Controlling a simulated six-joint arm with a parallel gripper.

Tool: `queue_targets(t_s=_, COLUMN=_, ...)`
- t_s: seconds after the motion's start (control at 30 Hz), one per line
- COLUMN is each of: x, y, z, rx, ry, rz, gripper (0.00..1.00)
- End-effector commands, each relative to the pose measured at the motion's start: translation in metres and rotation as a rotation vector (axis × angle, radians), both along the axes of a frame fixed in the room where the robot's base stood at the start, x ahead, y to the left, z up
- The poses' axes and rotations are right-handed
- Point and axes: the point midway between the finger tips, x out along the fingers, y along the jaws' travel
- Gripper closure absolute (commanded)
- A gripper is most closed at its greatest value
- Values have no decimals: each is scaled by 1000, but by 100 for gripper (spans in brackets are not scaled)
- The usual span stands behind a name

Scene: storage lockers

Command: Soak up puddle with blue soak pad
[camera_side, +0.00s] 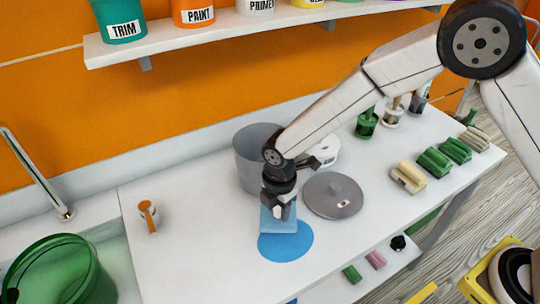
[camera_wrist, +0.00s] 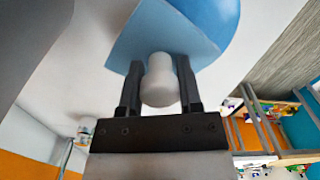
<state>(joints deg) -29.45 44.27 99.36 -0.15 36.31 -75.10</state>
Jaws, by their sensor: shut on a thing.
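The blue puddle (camera_side: 286,242) lies on the white worktop near its front edge. The light-blue soak pad (camera_side: 270,217) is at the puddle's upper left, and seems to overlap its edge in the side view. My gripper (camera_side: 281,205) is shut on the pad's knob and points down. In the wrist view my gripper's fingers (camera_wrist: 161,90) stand on both sides of the white knob, with the soak pad (camera_wrist: 150,35) beyond it and the puddle (camera_wrist: 207,25) behind the pad. I cannot tell whether the pad touches the worktop.
A grey bin (camera_side: 251,155) stands behind my gripper, and a grey round lid (camera_side: 333,195) lies to its right. An orange-handled item (camera_side: 148,215) lies left. A green tub (camera_side: 62,270) sits in the sink. The worktop left of the puddle is clear.

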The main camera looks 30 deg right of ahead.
Motion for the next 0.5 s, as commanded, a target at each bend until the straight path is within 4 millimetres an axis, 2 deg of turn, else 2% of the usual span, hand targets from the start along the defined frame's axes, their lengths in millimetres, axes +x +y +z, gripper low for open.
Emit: queue_targets(t_s=0.5, x=-1, y=0, z=-33, rx=-1, ry=2, rz=0, gripper=100)
